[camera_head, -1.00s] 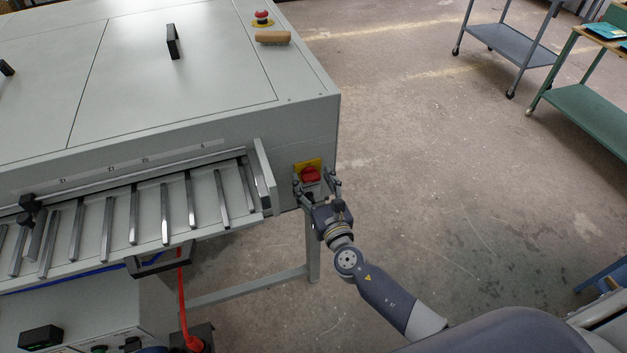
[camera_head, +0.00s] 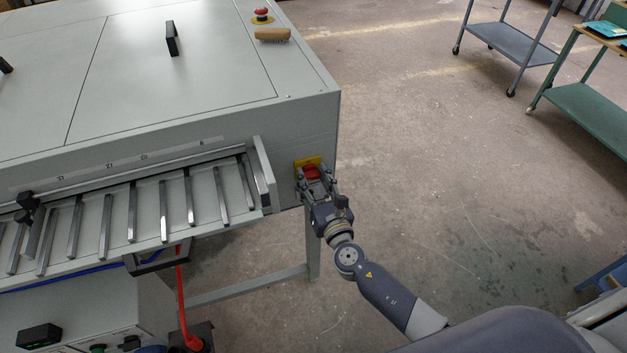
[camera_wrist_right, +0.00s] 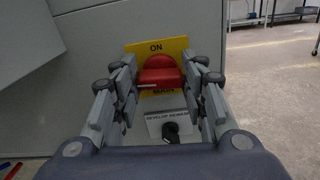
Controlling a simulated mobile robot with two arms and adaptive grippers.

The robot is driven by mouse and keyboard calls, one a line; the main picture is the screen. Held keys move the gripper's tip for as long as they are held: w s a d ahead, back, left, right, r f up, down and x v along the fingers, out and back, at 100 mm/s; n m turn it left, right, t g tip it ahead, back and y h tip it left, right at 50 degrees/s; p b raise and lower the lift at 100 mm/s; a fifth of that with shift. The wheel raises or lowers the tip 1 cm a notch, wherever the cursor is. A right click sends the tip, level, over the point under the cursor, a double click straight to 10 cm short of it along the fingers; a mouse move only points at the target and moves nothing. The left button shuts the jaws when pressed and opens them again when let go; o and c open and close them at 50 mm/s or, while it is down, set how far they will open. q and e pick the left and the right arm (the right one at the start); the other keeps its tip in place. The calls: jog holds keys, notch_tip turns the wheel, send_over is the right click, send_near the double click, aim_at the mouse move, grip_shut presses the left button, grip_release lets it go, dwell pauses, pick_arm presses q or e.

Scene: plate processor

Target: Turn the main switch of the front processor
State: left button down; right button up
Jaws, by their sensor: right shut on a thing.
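The front processor (camera_head: 180,75) is a large grey cabinet. Its red main switch (camera_head: 311,173) sits on a yellow plate (camera_head: 309,162) at the right end of the front face. In the right wrist view the red switch knob (camera_wrist_right: 160,72) is between my fingers, on the yellow plate (camera_wrist_right: 178,46) reading "ON" above and "MAIN" below. My right gripper (camera_head: 314,180) is shut on the knob, which it partly hides in the head view. My left gripper is not in view.
A black key-like knob (camera_wrist_right: 171,131) on a white label sits just below the switch. The roller feed tray (camera_head: 150,210) juts out left of my right gripper. An emergency button (camera_head: 262,15) and a brush (camera_head: 272,34) are on top.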

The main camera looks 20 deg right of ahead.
jog(key=m+b, duration=0.2)
jog(key=m, duration=0.2)
jog(key=shift+d+f+b, duration=0.1)
jog(key=shift+f+b, duration=0.05)
jog(key=shift+b, duration=0.2)
jog(key=m+b, duration=0.2)
jog(key=m, duration=0.2)
jog(key=shift+m, duration=0.4)
jog(key=m+b, duration=0.1)
jog(key=m, duration=0.3)
jog(key=shift+d+m+b, duration=0.1)
jog(key=shift+m+b, duration=0.2)
jog(key=shift+m, duration=1.7)
jog(key=o, duration=1.1)
jog(key=shift+c, duration=0.2)
jog(key=s, duration=1.2)
jog(key=shift+d, duration=0.2)
